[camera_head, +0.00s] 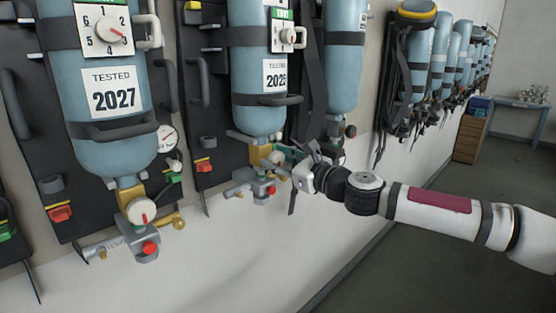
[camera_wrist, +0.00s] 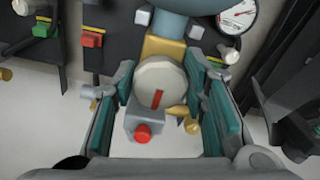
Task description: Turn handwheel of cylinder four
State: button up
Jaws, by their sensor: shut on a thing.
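The handwheel (camera_wrist: 160,82) is a round, pale knob with a red mark, below a brass valve neck (camera_wrist: 163,47). My gripper (camera_wrist: 161,85) is shut on it, with a green-padded finger on each side. In the head view my gripper (camera_head: 281,158) reaches in from the right to the valve under the blue cylinder (camera_head: 258,75) tagged "TESTED 2025"; its fingers largely hide the handwheel there. I cannot read a cylinder number four.
A cylinder tagged "TESTED 2027" (camera_head: 108,90) hangs to the left, with its own white handwheel (camera_head: 141,211). A red button (camera_wrist: 143,133) on a grey block and a gauge (camera_wrist: 237,14) are close to my fingers. More cylinders hang to the right. The floor (camera_head: 375,270) at right looks clear.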

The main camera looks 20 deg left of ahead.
jog(key=o, duration=1.2)
jog(key=shift+c, duration=0.2)
jog(key=shift+d, duration=0.1)
jog(key=v, duration=1.1)
jog(key=shift+s+d, duration=0.15)
jog(key=shift+d, duration=0.25)
